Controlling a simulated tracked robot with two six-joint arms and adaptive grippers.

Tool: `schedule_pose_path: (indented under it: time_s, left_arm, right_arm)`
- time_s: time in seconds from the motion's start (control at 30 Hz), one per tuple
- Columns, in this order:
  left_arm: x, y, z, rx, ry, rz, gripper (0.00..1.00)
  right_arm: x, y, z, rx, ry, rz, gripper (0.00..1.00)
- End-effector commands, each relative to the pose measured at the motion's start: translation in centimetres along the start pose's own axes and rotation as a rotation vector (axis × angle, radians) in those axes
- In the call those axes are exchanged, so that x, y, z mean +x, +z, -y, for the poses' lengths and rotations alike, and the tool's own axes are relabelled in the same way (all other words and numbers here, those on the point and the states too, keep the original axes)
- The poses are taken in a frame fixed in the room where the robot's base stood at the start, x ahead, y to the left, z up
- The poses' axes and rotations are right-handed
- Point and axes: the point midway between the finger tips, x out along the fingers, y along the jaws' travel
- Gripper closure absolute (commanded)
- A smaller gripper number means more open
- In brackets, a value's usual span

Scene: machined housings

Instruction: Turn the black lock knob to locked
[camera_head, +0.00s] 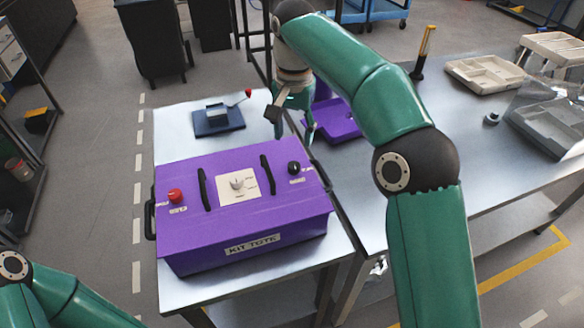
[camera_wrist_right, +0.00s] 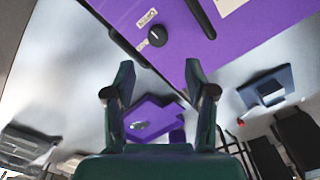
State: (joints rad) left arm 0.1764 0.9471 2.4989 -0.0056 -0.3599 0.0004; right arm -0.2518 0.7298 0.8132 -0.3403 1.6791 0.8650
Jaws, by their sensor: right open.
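The black lock knob (camera_head: 293,168) sits on the right end of the top of a purple kit tote (camera_head: 200,236), with small labels beside it. In the right wrist view the knob (camera_wrist_right: 157,36) shows near the top, between two white labels; its pointer setting is too small to tell. My right gripper (camera_head: 294,132) is above and behind the tote's back right corner, fingers apart and empty, not touching the knob. In the wrist view its open fingers (camera_wrist_right: 159,84) have the knob beyond their tips. My left gripper is out of view; only arm links show at lower left.
The tote top also carries a red knob (camera_head: 175,195), a central dial plate (camera_head: 251,195) and two black handles. Behind it stands a blue fixture (camera_head: 218,121) with a red-tipped lever. A purple tray (camera_head: 341,127) lies to the right, with grey trays (camera_head: 547,127) farther right.

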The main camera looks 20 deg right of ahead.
Motion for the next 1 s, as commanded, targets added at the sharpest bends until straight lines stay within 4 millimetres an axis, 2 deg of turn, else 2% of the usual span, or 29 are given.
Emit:
schedule_pose_path:
  time_s: [0.03, 0.1, 0.4, 0.6, 0.87, 1.0]
  left_arm:
    - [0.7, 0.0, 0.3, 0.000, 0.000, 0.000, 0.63]
    - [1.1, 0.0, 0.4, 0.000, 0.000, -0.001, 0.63]
    - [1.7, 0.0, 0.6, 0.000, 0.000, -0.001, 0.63]
    - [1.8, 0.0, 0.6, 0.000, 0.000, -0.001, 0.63]
    - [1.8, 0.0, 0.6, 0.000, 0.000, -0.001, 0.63]
    - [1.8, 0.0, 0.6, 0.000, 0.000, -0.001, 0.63]
  right_arm:
    - [1.6, 0.0, -0.2, 0.000, 0.003, 0.003, 0.45]
    - [3.0, 0.0, -0.2, 0.002, 0.003, 0.003, 0.45]
    - [7.6, 0.0, -0.2, 0.002, 0.004, 0.003, 0.45]
    - [8.6, 0.0, -0.2, 0.002, 0.002, 0.002, 0.45]
    - [8.6, 0.0, -0.2, 0.002, 0.002, 0.002, 0.45]
    - [8.6, 0.0, -0.2, 0.001, 0.003, 0.002, 0.68]
